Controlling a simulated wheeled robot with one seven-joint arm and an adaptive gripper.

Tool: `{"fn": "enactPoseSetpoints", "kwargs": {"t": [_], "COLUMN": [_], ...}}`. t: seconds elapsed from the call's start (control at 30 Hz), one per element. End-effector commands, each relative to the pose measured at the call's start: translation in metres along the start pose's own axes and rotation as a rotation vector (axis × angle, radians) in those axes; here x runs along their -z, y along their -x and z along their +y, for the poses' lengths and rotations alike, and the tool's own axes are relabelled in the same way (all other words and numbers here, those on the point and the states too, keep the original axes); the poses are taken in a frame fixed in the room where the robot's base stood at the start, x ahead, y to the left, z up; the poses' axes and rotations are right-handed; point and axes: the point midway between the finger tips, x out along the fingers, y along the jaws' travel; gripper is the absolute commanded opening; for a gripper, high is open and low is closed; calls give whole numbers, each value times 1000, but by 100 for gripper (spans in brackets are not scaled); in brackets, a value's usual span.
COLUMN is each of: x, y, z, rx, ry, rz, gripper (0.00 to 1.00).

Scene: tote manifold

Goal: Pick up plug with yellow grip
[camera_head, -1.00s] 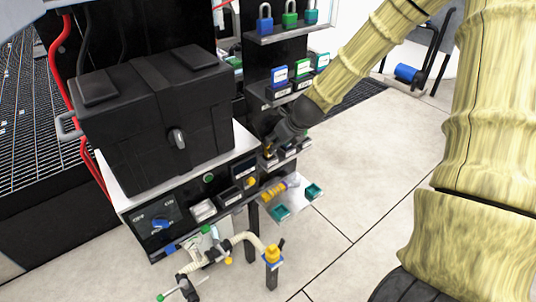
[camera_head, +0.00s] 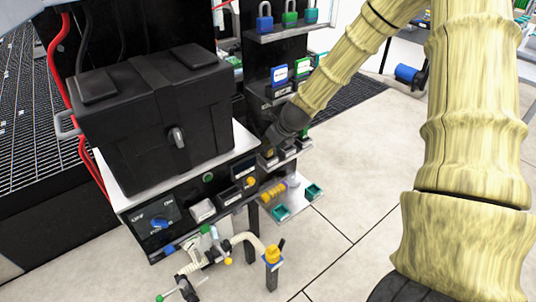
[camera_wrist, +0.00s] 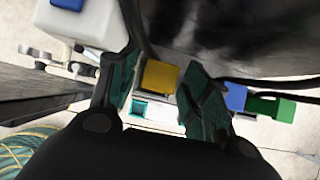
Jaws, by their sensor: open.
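The plug with yellow grip (camera_wrist: 160,75) shows as a yellow block between my fingertips in the wrist view. A small yellow part of it (camera_head: 269,153) shows below my gripper in the head view, at the left end of a row of dark sockets. My gripper (camera_wrist: 161,82) is open, with one teal-padded finger on each side of the yellow block. I cannot tell whether either finger touches it. In the head view my gripper (camera_head: 271,137) points down at the row, and its fingertips are hard to make out.
A blue block (camera_wrist: 235,96) and a green block (camera_wrist: 271,107) stand right of the yellow one. A white block (camera_wrist: 92,22) is close at upper left. A large black case (camera_head: 155,120) stands left of my gripper. Shelves with padlocks (camera_head: 290,20) rise behind.

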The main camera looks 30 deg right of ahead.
Motion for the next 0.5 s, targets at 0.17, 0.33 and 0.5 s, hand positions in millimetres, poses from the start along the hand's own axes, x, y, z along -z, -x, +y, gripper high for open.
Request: {"fn": "enactPoseSetpoints", "kwargs": {"t": [0.17,0.33,0.5], "x": [0,0,0], "y": [0,0,0], "z": [0,0,0], "rx": [0,0,0], "ry": [0,0,0], "rz": [0,0,0], "gripper": [34,3,0]}}
